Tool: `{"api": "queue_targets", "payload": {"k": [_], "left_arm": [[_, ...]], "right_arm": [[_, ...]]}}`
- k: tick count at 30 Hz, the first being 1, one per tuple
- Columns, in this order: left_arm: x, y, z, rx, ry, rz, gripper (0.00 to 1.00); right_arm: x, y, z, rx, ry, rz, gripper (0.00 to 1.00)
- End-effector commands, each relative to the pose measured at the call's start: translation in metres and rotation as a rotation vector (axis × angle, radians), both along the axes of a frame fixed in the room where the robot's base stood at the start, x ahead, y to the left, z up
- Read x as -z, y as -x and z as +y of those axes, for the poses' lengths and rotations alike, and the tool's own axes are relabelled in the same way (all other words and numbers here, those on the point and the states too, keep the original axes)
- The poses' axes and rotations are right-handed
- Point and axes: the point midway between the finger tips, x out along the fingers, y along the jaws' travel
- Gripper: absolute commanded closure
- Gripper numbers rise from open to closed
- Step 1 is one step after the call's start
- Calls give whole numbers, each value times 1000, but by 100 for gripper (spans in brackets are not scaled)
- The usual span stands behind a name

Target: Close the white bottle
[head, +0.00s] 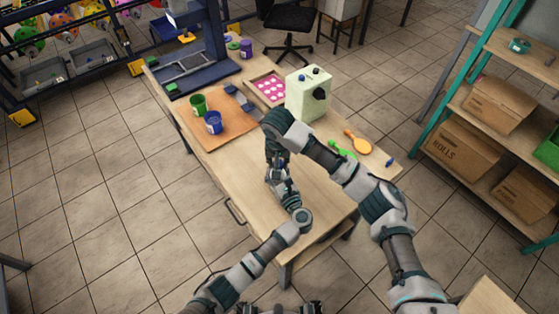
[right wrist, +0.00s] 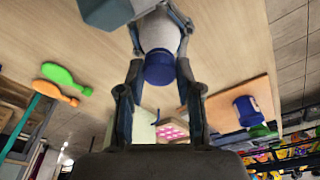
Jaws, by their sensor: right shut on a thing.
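The white bottle (right wrist: 160,38) shows in the right wrist view, with a blue cap (right wrist: 160,70) at its end nearest the camera. The cap meets the bottle; I cannot tell how tightly it sits. My right gripper (right wrist: 160,78) is shut on the blue cap, one finger on each side. My left gripper (right wrist: 160,22) has its fingers around the bottle's body and holds it. In the head view my left gripper (head: 278,177) is below my right gripper (head: 277,157) over the table, and the arms mostly hide the bottle there.
On the table (head: 200,160) are a green cup (head: 198,105) and a blue cup (head: 213,122) on an orange board (head: 222,133). The table's front left is clear.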

Motion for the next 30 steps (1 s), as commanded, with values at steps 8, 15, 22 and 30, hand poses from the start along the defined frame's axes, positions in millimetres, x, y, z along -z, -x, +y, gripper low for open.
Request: {"api": "queue_targets", "payload": {"k": [8,15,22,30], "left_arm": [[0,1,-2,2,-1,0,100],[0,1,-3,4,-1,0,100],[0,1,-2,3,0,-1,100],[0,1,-1,0,1,-1,100]], "right_arm": [[0,-4,1,882,-4,10,75],[-1,-7,0,1545,-9,14,72],[0,-8,-2,2052,-13,20,71],[0,-9,-4,2181,-13,18,71]]}}
